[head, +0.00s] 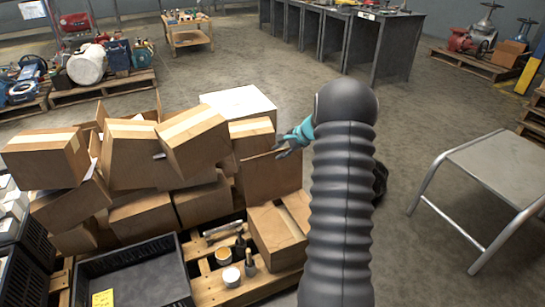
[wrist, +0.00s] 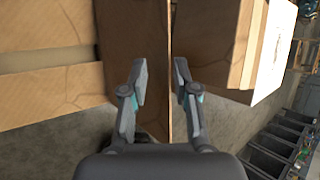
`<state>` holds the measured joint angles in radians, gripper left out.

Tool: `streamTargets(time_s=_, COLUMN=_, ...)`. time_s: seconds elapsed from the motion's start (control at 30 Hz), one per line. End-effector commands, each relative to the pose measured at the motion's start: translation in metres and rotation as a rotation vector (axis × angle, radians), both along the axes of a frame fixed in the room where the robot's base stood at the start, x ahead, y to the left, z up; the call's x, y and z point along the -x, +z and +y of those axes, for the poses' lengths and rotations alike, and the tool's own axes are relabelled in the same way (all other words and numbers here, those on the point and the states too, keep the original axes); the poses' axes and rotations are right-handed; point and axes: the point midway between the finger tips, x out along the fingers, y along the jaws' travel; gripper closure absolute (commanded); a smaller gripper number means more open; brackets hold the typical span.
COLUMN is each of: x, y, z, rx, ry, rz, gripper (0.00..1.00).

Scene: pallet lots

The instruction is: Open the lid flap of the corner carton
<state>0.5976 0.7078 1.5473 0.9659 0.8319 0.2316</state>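My gripper (head: 290,138), with teal parts, is above the right end of the carton pile in the head view. In the wrist view my gripper (wrist: 160,78) is open, its two fingers apart. A thin upright cardboard panel (wrist: 150,30), apparently a lid flap, runs between the fingers with its edge towards me. I cannot tell whether either finger touches it. In the head view a raised brown panel (head: 270,178) stands just below my gripper, behind a carton (head: 277,238) at the pallet's right front corner. My arm hides part of that area.
Stacked cartons (head: 195,140) fill the pallet to the left. A black crate (head: 135,278) and small jars (head: 231,276) stand in front. A metal stool (head: 500,165) is at the right. Dark workbenches (head: 385,45) stand behind. The floor between stool and benches is clear.

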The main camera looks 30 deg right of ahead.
Motion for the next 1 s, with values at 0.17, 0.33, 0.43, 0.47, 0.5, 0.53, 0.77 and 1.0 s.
streamTargets(time_s=0.17, x=0.017, y=0.025, z=-0.009, rx=0.001, ry=0.003, rz=-0.002, gripper=0.71)
streamTargets(time_s=0.33, x=0.026, y=0.038, z=-0.015, rx=-0.001, ry=0.004, rz=-0.001, gripper=0.71)
streamTargets(time_s=0.43, x=0.028, y=0.040, z=-0.016, rx=0.000, ry=0.005, rz=-0.001, gripper=0.71)
streamTargets(time_s=0.47, x=0.028, y=0.041, z=-0.016, rx=0.000, ry=0.005, rz=-0.001, gripper=0.71)
streamTargets(time_s=0.5, x=0.029, y=0.041, z=-0.016, rx=0.000, ry=0.005, rz=-0.001, gripper=0.71)
streamTargets(time_s=0.53, x=0.029, y=0.041, z=-0.016, rx=0.000, ry=0.005, rz=-0.001, gripper=0.71)
streamTargets(time_s=0.77, x=0.029, y=0.041, z=-0.016, rx=0.000, ry=0.005, rz=-0.002, gripper=0.71)
streamTargets(time_s=1.0, x=0.029, y=0.041, z=-0.016, rx=0.004, ry=0.010, rz=-0.004, gripper=0.71)
